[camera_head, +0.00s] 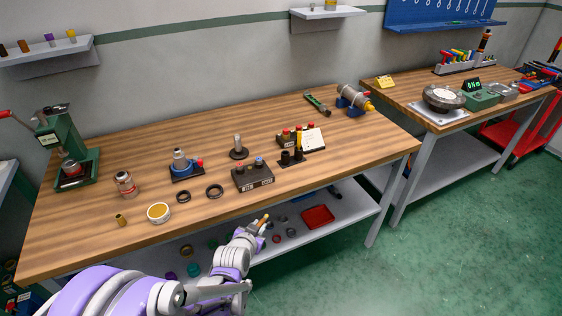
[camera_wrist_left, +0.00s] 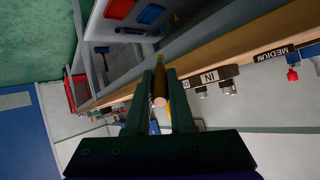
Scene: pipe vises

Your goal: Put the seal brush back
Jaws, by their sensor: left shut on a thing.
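My left gripper (camera_head: 259,224) is at the front edge of the workbench, in front of the dark block. It is shut on the seal brush, whose orange-tan handle (camera_head: 265,218) sticks up between the fingers. In the left wrist view the fingers (camera_wrist_left: 160,92) close on the brush, and its round tan end (camera_wrist_left: 159,101) points toward the camera. The bristles cannot be made out. A black stand with dark cups (camera_head: 292,157) is on the bench behind the gripper. I cannot tell which holder is the brush's own. My right gripper is not in view.
The wooden workbench (camera_head: 90,232) carries a dark labelled block (camera_head: 253,178), a blue-based fixture (camera_head: 182,166), a round yellow tin (camera_head: 159,212), black rings, a jar (camera_head: 126,184) and a green press (camera_head: 72,150). A lower shelf with a red tray (camera_head: 318,217) runs beneath. The bench's back middle is fairly clear.

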